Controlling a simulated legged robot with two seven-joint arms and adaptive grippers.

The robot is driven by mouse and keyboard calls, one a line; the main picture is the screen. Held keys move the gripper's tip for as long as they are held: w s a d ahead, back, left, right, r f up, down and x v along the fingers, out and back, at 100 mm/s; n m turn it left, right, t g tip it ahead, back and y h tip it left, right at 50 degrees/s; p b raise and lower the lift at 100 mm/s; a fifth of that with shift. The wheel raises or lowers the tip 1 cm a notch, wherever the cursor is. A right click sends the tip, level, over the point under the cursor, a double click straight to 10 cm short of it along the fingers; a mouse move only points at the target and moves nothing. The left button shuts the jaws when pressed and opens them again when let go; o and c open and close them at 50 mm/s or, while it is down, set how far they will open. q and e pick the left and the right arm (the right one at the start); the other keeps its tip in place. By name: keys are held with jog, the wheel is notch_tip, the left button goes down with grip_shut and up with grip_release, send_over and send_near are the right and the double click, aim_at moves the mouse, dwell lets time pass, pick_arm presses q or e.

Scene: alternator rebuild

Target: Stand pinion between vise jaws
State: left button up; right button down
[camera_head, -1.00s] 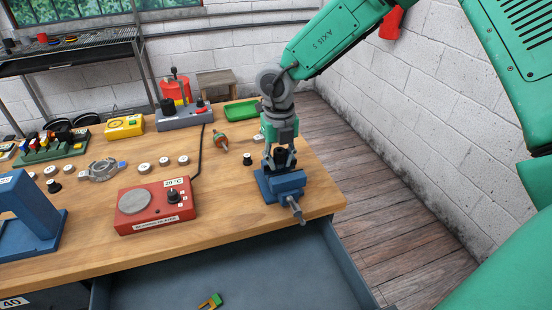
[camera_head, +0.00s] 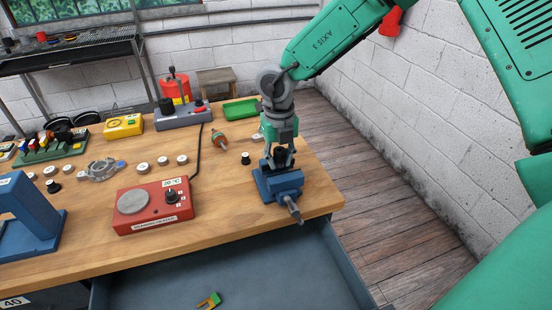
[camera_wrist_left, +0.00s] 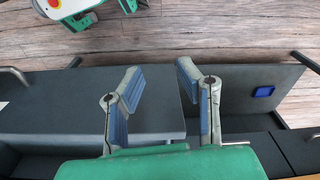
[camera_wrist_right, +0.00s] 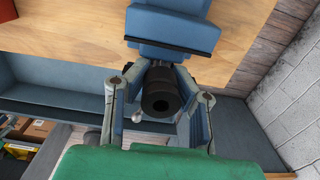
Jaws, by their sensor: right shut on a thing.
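The pinion (camera_wrist_right: 161,92) is a dark, hollow cylinder, seen end-on between the fingers of my right gripper (camera_wrist_right: 158,105) in the right wrist view. My right gripper (camera_head: 280,156) is shut on it, just above the blue vise (camera_head: 284,188) at the bench's front right corner. In the right wrist view the vise's blue jaw block with a dark edge (camera_wrist_right: 172,35) is beyond the pinion. The pinion's lower end is hidden, so I cannot tell whether it touches the vise. My left gripper (camera_wrist_left: 160,88) is open and empty in the left wrist view.
A red hot plate (camera_head: 153,205) stands left of the vise. An open drawer (camera_head: 250,270) extends below the bench's front edge.

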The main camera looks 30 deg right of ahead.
aim_at(282, 170)
jog(key=shift+d+f, duration=0.1)
jog(key=shift+a+f, duration=0.2)
jog(key=shift+a, duration=0.2)
jog(key=shift+a+f+b, duration=0.1)
jog(key=shift+f+b, duration=0.15)
jog(key=shift+b, duration=0.05)
jog(key=shift+d+f, duration=0.65)
jog(key=shift+d, duration=0.05)
pick_arm(q)
jog(key=shift+a+f, duration=0.3)
jog(key=shift+f, duration=0.25)
pick_arm(e)
jog(key=shift+a+r, duration=0.1)
jog(key=shift+a, duration=0.35)
jog(key=shift+d+f+b, duration=0.4)
jog(key=shift+d+f, duration=0.15)
jog(key=shift+f, duration=0.1)
pick_arm(q)
jog(key=shift+d+f, duration=0.25)
pick_arm(e)
jog(key=shift+f, duration=0.3)
pick_arm(q)
jog(key=shift+a+f, duration=0.15)
pick_arm(e)
jog(key=shift+f, duration=0.3)
